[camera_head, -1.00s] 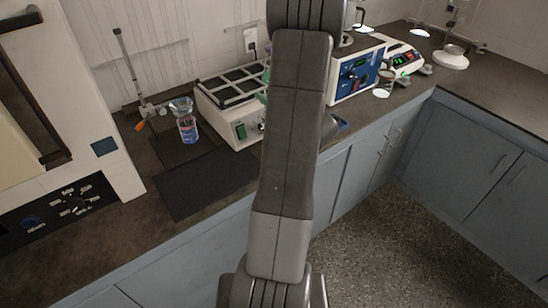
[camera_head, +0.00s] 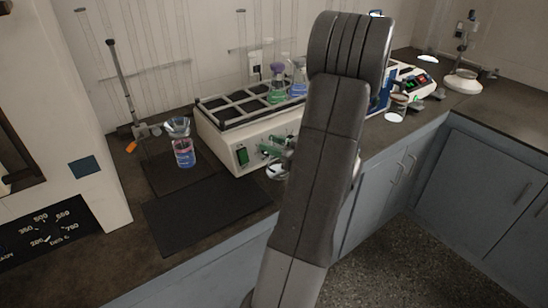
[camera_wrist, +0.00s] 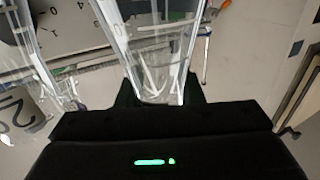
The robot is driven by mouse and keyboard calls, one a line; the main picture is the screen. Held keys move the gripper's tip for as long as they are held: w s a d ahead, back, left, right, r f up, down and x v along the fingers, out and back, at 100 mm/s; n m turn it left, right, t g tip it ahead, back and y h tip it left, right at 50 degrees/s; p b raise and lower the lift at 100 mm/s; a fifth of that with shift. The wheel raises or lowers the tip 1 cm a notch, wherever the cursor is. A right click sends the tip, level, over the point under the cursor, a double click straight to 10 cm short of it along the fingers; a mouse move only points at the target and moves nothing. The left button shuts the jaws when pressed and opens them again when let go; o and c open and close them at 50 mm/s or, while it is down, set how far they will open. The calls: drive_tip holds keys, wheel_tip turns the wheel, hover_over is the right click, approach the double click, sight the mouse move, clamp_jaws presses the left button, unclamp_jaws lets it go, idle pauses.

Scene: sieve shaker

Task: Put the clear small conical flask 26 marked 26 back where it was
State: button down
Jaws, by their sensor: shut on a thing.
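A clear glass vessel (camera_wrist: 155,55), which looks like the small conical flask, stands between the fingers of my gripper (camera_wrist: 160,92) in the wrist view. My gripper is shut on it. No number 26 can be read on it. In the head view my arm covers most of the gripper. A small clear piece of glass (camera_head: 277,171) shows by the arm's left edge, in front of the white shaker (camera_head: 232,128). Flasks with green (camera_head: 277,92) and blue (camera_head: 298,88) contents stand in the shaker's black rack, the green one with a purple top.
A flask with blue and pink contents (camera_head: 184,152) and a funnel (camera_head: 178,126) stand left of the shaker by a stand. A dark mat (camera_head: 205,213) lies clear in front. A glass beaker (camera_head: 396,106) stands right of my arm, near blue and white instruments.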

drive_tip(key=shift+f, duration=1.75)
drive_tip(key=shift+f+b, duration=0.25)
drive_tip(key=shift+b, duration=0.15)
drive_tip(key=c, duration=1)
unclamp_jaws()
drive_tip(key=shift+o, duration=0.2)
drive_tip(key=shift+r, duration=0.1)
drive_tip(key=shift+r, duration=0.15)
drive_tip(key=v, duration=1.2)
